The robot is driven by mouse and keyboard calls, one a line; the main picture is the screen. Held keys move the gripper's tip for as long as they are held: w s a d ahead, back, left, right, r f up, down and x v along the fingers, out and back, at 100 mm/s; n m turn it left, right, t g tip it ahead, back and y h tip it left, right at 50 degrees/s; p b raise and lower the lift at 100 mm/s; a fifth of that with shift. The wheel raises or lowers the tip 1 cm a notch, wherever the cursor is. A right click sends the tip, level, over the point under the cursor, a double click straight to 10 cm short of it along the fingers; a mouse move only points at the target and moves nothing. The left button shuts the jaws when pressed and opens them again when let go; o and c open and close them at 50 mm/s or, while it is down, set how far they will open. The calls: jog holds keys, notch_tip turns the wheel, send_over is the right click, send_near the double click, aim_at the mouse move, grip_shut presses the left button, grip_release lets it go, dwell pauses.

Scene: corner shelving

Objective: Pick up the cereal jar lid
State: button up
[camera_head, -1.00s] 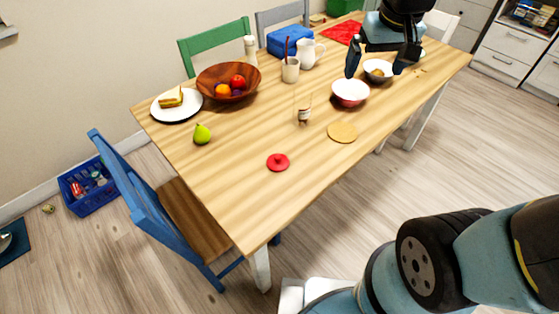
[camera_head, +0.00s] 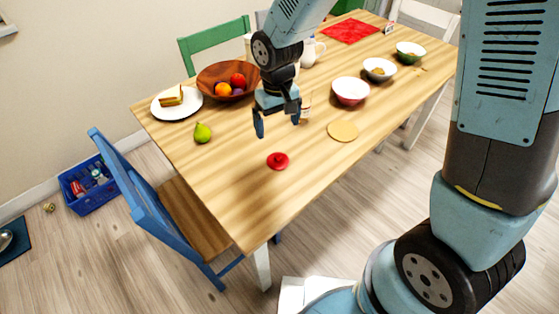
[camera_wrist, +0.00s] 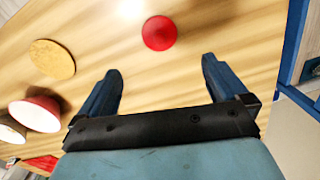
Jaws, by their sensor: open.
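A red round lid with a small knob (camera_head: 278,161) lies on the wooden table (camera_head: 215,165) near its front edge. It also shows in the wrist view (camera_wrist: 159,33), beyond my fingertips and roughly between them. My gripper (camera_head: 277,127) is open and empty, above the table and behind the lid in the head view. Its two blue fingers also show spread apart in the wrist view (camera_wrist: 161,73). A glass jar (camera_head: 306,104) is partly hidden behind my gripper; I cannot tell its contents.
A round tan mat (camera_head: 343,131) and a red bowl (camera_head: 350,91) are right of the lid. A green pear (camera_head: 203,133), a plate with a sandwich (camera_head: 177,103) and a wooden fruit bowl (camera_head: 228,80) are at left. The table around the lid is clear.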

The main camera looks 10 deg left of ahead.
aim_at(278, 155)
jog(key=shift+w+f, duration=0.1)
jog(key=shift+f, duration=6.6)
jog(key=c, duration=1.1)
jog(key=shift+r, duration=0.15)
